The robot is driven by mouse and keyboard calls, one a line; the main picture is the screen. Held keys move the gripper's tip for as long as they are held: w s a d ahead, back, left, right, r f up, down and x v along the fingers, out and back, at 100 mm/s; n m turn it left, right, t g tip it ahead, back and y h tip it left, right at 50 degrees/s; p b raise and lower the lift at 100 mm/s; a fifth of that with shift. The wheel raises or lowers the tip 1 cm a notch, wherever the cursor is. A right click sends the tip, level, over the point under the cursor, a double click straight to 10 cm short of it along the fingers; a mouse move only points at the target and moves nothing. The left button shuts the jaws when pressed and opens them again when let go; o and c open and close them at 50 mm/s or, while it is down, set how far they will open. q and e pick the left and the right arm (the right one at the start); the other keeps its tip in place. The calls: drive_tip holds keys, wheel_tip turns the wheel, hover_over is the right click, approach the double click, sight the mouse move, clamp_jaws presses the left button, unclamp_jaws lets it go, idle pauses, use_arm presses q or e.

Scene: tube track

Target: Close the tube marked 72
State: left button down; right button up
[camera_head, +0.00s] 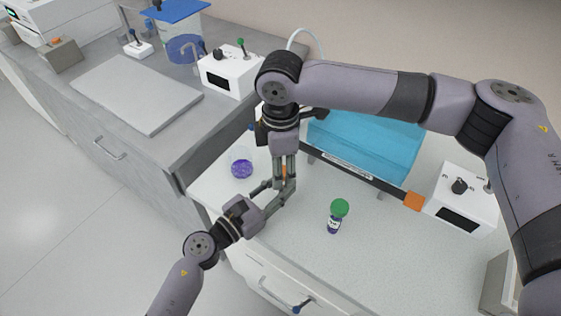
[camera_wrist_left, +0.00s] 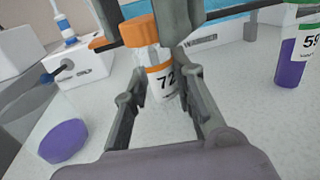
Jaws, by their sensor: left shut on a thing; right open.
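The tube marked 72 (camera_wrist_left: 167,82) is white-labelled and stands roughly upright between the fingers of my left gripper (camera_wrist_left: 160,92), which is shut on it. Its orange cap (camera_wrist_left: 142,32) is at the top; I cannot tell whether it is fully seated. In the head view my left gripper (camera_head: 280,188) reaches in from the left, and little of the tube shows. My right gripper (camera_head: 285,172) points down from above, directly over the tube. Its open fingers (camera_wrist_left: 175,22) are beside the cap and partly hide it.
A green-capped tube (camera_head: 336,217) marked 59 stands to the right on the white counter (camera_head: 300,235). A clear vessel with purple contents (camera_head: 242,167) stands left. A blue translucent panel (camera_head: 375,145) and a white device (camera_head: 463,202) are behind and right. The counter's front is clear.

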clamp_jaws()
idle(0.5)
drive_tip(key=shift+o, duration=0.7)
unclamp_jaws()
wheel_tip(320, 180, up, 12)
